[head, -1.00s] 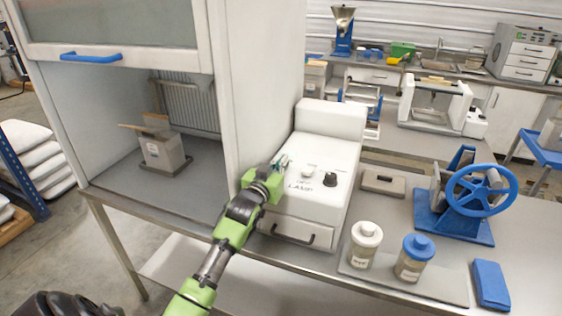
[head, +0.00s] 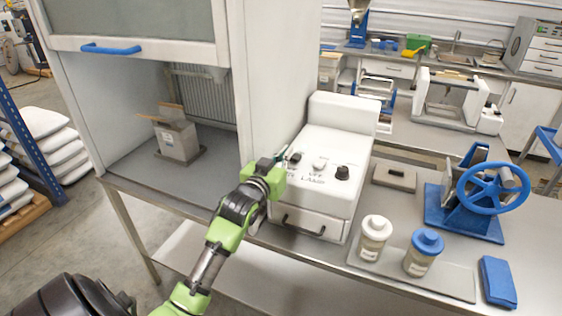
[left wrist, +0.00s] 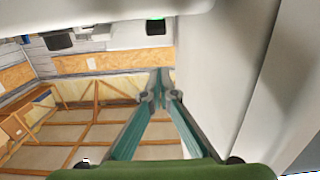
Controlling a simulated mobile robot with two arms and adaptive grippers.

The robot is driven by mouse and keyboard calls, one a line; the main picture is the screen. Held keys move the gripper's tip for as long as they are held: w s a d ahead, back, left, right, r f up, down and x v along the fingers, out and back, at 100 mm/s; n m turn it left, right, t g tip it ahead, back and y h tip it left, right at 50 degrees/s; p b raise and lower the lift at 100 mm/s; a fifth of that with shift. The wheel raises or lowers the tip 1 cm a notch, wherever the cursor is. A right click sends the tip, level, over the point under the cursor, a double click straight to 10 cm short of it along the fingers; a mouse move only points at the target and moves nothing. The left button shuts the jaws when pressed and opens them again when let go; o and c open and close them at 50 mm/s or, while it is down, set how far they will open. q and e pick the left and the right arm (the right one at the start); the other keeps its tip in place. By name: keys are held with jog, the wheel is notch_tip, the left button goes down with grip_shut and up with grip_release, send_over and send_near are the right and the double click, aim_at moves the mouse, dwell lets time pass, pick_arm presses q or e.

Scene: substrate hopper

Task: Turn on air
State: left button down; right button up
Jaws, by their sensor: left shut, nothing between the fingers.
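A white control box (head: 336,142) stands on the bench beside the cabinet. Its sloped top has a row of controls: a dark knob (head: 295,157) at left, a pale knob (head: 319,164) in the middle and a black knob (head: 342,172) at right. The lettering below reads "LAMP" toward the middle; the label at left is partly hidden by my gripper. My left gripper (head: 282,155) is shut and empty at the box's left edge, just left of the dark knob; I cannot tell if they touch. In the left wrist view its fingertips (left wrist: 158,85) meet. My right gripper is not in view.
Two jars, one white-lidded (head: 374,240) and one blue-lidded (head: 423,252), stand in front right of the box. A blue handwheel device (head: 485,190) is farther right.

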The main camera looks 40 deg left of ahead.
pick_arm(q)
jog(key=v, duration=0.3)
jog(key=shift+s+r, duration=0.2)
jog(key=shift+r, duration=0.05)
dwell(0.4)
